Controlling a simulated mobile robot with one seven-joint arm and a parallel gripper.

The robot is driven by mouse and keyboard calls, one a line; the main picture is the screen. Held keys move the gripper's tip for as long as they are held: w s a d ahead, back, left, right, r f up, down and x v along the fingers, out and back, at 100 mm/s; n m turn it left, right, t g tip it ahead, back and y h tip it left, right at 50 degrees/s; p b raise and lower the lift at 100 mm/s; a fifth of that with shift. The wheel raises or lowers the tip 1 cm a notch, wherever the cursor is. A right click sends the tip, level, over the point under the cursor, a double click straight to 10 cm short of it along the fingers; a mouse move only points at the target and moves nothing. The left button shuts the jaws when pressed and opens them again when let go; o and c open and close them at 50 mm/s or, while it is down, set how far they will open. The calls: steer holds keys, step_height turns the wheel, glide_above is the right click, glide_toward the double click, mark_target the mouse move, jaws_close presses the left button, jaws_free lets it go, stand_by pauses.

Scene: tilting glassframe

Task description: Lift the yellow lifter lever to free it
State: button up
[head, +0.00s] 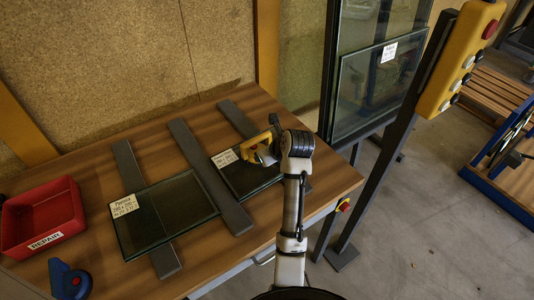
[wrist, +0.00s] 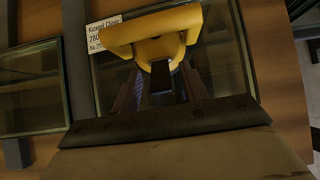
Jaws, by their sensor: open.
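The yellow lifter lever (head: 257,140) sits on the glass pane with a white label (head: 225,158) at the right of the workbench. In the wrist view, the lever (wrist: 150,28) arches across the upper middle, over a yellow body with a dark block below it. My gripper (wrist: 160,82) is open. Its two dark fingers point toward the lever, one on each side of the dark block. I cannot tell whether they touch anything. In the head view my wrist hides most of the gripper and part of the lifter.
Dark strips (head: 208,176) cross the wooden workbench (head: 100,175), with another labelled pane (head: 165,212) at the left. A red repair bin (head: 43,218) and a blue tool (head: 69,280) lie farther left. A post with a yellow control box (head: 459,60) stands at the right.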

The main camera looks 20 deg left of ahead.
steer(key=v, duration=1.3)
steer(key=shift+d+r, duration=0.15)
steer(key=shift+r, duration=0.15)
steer(key=shift+s, duration=0.1)
